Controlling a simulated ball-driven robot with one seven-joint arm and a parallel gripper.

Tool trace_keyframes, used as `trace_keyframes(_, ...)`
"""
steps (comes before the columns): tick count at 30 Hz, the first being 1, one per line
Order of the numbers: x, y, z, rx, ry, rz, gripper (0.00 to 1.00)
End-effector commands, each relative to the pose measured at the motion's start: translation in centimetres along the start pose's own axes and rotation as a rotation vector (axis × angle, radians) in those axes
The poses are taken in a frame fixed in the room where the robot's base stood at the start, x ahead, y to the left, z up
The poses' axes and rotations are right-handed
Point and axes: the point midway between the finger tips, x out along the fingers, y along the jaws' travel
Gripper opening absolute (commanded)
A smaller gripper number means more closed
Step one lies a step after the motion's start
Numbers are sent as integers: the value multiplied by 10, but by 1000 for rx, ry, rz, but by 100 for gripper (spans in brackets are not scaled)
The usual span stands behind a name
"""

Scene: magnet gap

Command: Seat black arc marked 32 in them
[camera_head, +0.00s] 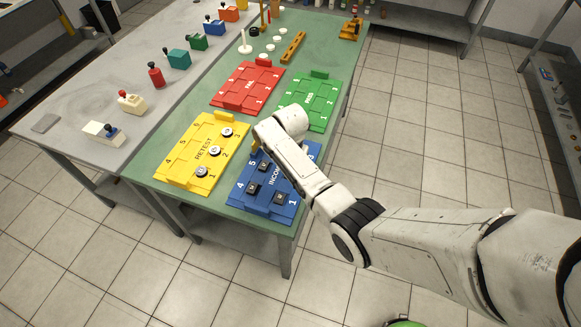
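Small dark pieces lie in the blue tray marked INCOM… (239,201): one at the upper left (263,165), one at the left (253,189), one near the front (279,197). Their markings are too small to read, so I cannot tell which, if any, is the black arc marked 32. My gripper (262,137) is at the end of my arm, over the back of the blue tray and beside the yellow tray. Its fingers are hidden or too small to make out, and so is anything between them. My forearm covers part of the blue tray.
On the green table (150,172), a yellow RETEST tray (184,150) holds round pale pieces with dark centres. Red FAIL (235,90) and green PASS (327,103) trays lie behind. Several coloured blocks stand on the grey table (75,90) at left. Floor is clear at right.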

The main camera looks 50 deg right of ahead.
Motion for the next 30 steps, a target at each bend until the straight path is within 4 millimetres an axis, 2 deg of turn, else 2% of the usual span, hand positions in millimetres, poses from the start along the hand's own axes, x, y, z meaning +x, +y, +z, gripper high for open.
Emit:
trace_keyframes(28, 4, 0, 0, 0, -1, 1, 5)
trace_keyframes(29, 3, 0, 0, 0, -1, 1, 34)
trace_keyframes(30, 3, 0, 0, 0, -1, 1, 38)
